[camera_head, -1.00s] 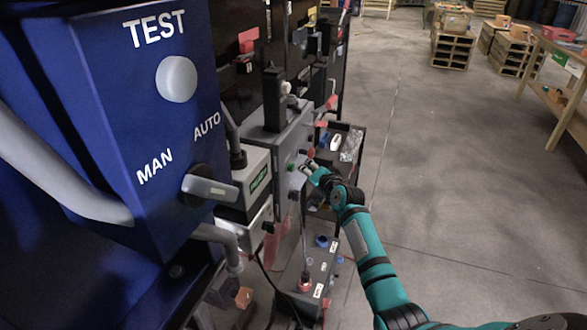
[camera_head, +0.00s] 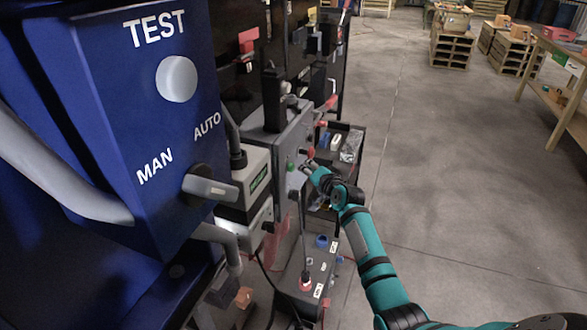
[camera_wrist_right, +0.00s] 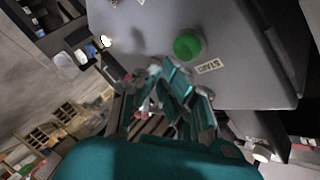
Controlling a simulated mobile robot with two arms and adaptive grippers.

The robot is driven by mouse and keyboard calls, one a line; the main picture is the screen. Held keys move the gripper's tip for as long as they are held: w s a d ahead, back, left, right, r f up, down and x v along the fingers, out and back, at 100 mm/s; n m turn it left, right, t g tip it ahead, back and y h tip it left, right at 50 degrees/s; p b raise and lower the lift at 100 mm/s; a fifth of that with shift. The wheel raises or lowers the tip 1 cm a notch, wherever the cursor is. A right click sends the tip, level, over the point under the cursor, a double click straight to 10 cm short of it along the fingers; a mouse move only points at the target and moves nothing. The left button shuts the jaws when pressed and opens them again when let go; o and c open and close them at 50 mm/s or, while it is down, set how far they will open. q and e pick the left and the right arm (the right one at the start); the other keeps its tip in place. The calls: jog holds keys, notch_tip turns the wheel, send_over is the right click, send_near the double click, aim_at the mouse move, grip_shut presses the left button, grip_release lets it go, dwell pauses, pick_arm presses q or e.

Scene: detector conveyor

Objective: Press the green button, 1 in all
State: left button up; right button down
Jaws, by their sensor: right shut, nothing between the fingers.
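The green button (camera_head: 290,166) is on the front face of a grey control box (camera_head: 268,143) in the head view. In the right wrist view the round green button (camera_wrist_right: 187,46) shows large and unobstructed, next to a small "START" label (camera_wrist_right: 209,67). My right gripper (camera_head: 308,166) is shut and empty, with its fingertips close in front of the box, just right of the button. In the right wrist view the fingertips (camera_wrist_right: 161,72) lie below and left of the button; a small gap seems to show, but contact with the box face is hard to judge. My left gripper is not in view.
A blue panel (camera_head: 120,90) with a TEST knob and a MAN/AUTO switch stands close at the left. A black box (camera_head: 305,275) sits below the grey one, with a dark cart (camera_head: 345,150) behind. Open floor (camera_head: 450,180) lies to the right.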

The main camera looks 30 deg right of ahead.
jog(key=shift+w+a, duration=0.3)
jog(key=shift+w, duration=0.05)
